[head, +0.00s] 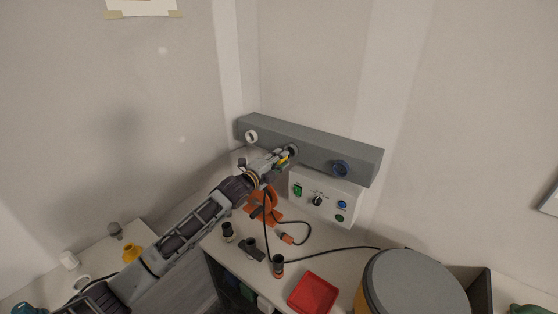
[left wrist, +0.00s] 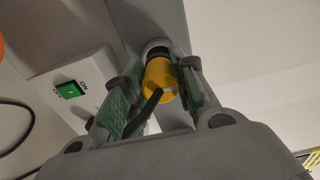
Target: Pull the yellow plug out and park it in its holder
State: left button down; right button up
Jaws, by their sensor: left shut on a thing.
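The yellow plug (left wrist: 160,78) is between the green-padded fingers of my left gripper (left wrist: 150,90) in the left wrist view. Its far end meets a round pale socket collar (left wrist: 157,45) on the grey rail; how deep it sits is hidden. A dark cable or lever runs down from the plug. In the head view a little yellow of the plug (head: 284,160) shows at my left gripper (head: 286,157), close against the grey rail (head: 320,148). My left gripper is shut on the plug. I cannot tell which bench fixture is its holder. My right gripper is out of view.
A control box (head: 325,195) with a green switch sits under the rail. An orange stand (head: 262,208), dark upright fixtures (head: 227,231) (head: 278,266), loose cable and a red tray (head: 313,293) occupy the bench. A grey-lidded drum (head: 415,285) stands at right.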

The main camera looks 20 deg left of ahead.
pick_arm(q)
jog(key=shift+x, duration=1.3)
dwell(0.4)
jog(key=c, duration=1.1)
grip_release()
jog(key=shift+v, duration=6)
